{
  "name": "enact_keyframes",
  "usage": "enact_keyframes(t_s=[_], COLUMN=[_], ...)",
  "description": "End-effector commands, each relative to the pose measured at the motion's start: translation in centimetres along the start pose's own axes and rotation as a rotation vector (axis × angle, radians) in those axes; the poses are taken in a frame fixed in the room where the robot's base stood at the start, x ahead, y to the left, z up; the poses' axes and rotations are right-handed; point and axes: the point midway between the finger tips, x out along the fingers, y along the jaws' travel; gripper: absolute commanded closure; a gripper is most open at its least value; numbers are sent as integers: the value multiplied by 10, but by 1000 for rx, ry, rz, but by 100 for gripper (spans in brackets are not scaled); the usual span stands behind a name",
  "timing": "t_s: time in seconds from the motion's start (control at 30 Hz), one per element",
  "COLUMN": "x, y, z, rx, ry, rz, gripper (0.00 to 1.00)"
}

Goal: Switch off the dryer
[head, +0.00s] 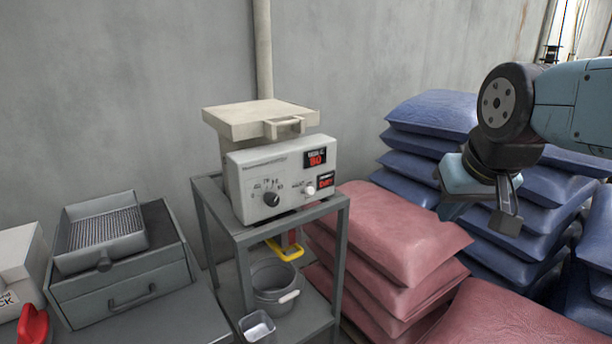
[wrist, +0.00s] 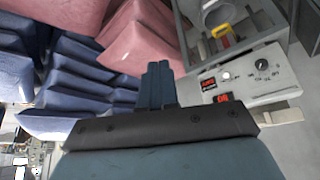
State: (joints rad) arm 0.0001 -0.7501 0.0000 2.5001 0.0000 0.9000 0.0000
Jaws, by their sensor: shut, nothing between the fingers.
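The dryer (head: 236,178) is a beige-grey box with a lid, standing on top of a grey metal stand. Its front panel carries a black dial (head: 271,198), a small pale knob (head: 310,190) and two lit red displays (head: 315,158). In the wrist view the panel (wrist: 245,83) shows at the right, with the dial (wrist: 262,65) and pale knob (wrist: 226,76). My gripper (head: 508,212) is to the right of the dryer, in front of the blue sacks and well apart from it. Its fingers (wrist: 158,82) are shut and empty.
Red sacks (head: 395,235) are stacked right of the stand (head: 243,262), between it and my gripper; blue sacks (head: 430,115) rise behind. A bucket (head: 275,285) sits on the stand's lower shelf. A grey drawer unit (head: 125,290) stands at the left. Space above the red sacks is clear.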

Motion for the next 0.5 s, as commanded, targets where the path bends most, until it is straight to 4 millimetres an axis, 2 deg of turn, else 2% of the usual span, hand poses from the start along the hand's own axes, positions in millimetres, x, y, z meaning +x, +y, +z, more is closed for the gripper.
enact_keyframes(t_s=[0.27, 0.37, 0.5], x=[-1, 0, 4], y=[-2, -6, -15], z=[-6, -20, -57], rx=[-10, -38, -111], ry=[-1, -7, -19], rz=[0, -1, -5], gripper=[100, 100, 100])
